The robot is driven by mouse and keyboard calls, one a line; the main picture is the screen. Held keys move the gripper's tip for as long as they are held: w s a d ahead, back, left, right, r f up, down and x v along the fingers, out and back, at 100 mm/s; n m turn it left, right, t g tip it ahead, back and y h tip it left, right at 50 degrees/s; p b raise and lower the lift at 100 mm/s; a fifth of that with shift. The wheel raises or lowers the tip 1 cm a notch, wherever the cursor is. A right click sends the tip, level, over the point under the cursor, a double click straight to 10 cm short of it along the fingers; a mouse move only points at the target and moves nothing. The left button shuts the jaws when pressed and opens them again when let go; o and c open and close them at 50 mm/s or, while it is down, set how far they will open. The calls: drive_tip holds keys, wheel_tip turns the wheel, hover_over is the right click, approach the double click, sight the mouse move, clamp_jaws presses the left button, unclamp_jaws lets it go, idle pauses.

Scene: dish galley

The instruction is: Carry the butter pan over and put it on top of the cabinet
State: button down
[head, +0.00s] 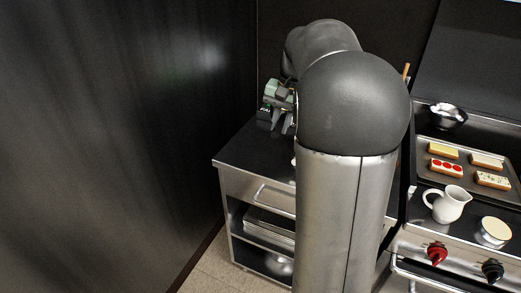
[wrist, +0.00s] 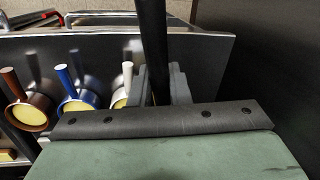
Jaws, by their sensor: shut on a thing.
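My gripper (head: 281,122) is above the left part of the cabinet's dark top (head: 245,152). In the wrist view my gripper (wrist: 158,88) is shut on a long dark handle (wrist: 152,40) that runs out of the top of the picture. The body of the held thing is out of sight, so I cannot tell its contents. A brown pan (wrist: 26,115), a blue pan (wrist: 72,104) and a white pan (wrist: 127,75), each with yellow inside, stand in a row on the cabinet top, left of my fingers. My gripper partly hides the white pan.
The bare cabinet top (wrist: 208,70) shows right of the pans, near its corner. Trays (head: 268,228) lie on the shelf below. A dark wall (head: 120,130) stands close on the left. At right are a tray of toasts (head: 430,182), a white jug (head: 448,204) and a round tin (head: 493,232).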

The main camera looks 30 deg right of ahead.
drive_tip(key=w+f+p, duration=0.1)
drive_tip(key=w+f, duration=0.3)
drive_tip(key=w+a+f+m+p, duration=0.1)
drive_tip(key=w+f, duration=0.3)
drive_tip(key=w+f+m, duration=0.1)
drive_tip(key=w+f, duration=0.3)
drive_tip(key=shift+w+a+p, duration=0.2)
drive_tip(key=shift+w+p, duration=0.15)
drive_tip(key=shift+p, duration=0.05)
drive_tip(key=shift+w+f, duration=0.2)
drive_tip(key=shift+f, duration=1.5)
drive_tip(key=shift+f, duration=0.15)
drive_tip(key=c, duration=1.4)
unclamp_jaws()
drive_tip(key=shift+o, duration=0.2)
